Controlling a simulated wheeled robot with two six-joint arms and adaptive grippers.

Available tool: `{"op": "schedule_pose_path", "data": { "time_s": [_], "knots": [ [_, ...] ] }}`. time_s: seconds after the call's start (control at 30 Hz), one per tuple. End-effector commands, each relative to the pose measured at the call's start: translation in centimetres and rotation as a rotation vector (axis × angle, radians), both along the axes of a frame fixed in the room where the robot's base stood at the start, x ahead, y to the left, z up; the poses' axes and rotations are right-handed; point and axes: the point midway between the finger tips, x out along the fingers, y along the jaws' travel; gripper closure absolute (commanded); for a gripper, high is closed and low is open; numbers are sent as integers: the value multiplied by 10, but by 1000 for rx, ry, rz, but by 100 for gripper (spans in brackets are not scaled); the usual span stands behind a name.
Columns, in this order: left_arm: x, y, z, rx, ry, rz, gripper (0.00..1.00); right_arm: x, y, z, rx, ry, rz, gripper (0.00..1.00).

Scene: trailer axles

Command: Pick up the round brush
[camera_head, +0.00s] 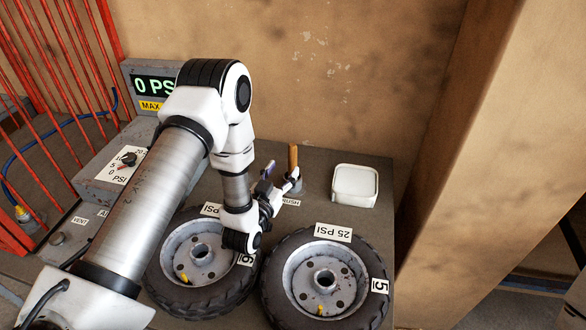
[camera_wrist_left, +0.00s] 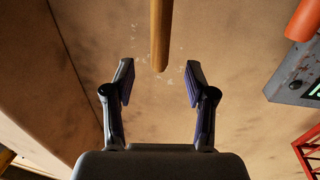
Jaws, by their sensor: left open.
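The round brush shows as an upright wooden handle (camera_head: 293,158) at the back of the bench, standing in a small grey holder (camera_head: 294,186). Its bristle end is hidden. My left gripper (camera_head: 277,184) is right beside the handle, on its left and front side, with jaws spread. In the left wrist view, the brush handle (camera_wrist_left: 160,35) comes down from the top edge, lined up with the gap of my open left gripper (camera_wrist_left: 159,80). The fingers do not touch it, and nothing is held. My right gripper is not in view.
Two tyred wheels, one on the left (camera_head: 172,262) and one on the right (camera_head: 372,262), lie in front of the holder. A pressure display (camera_head: 152,84), red bars (camera_head: 70,60) and the wall (camera_head: 330,60) bound the bench.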

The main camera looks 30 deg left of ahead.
Motion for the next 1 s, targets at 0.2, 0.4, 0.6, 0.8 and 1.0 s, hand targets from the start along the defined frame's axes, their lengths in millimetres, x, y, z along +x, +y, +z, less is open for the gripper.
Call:
{"op": "schedule_pose_path", "data": {
  "time_s": [0.2,0.4,0.6,0.8,1.0],
  "knots": [
    [25,2,-10,0,-3,-1,44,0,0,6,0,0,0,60],
    [55,5,-9,0,-3,-1,44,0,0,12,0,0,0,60],
    [75,7,-11,-1,-1,-1,44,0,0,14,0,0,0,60],
    [75,7,-11,-1,0,-1,62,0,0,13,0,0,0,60],
    [75,7,-11,-1,0,-1,100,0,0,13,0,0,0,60]
  ]
}}
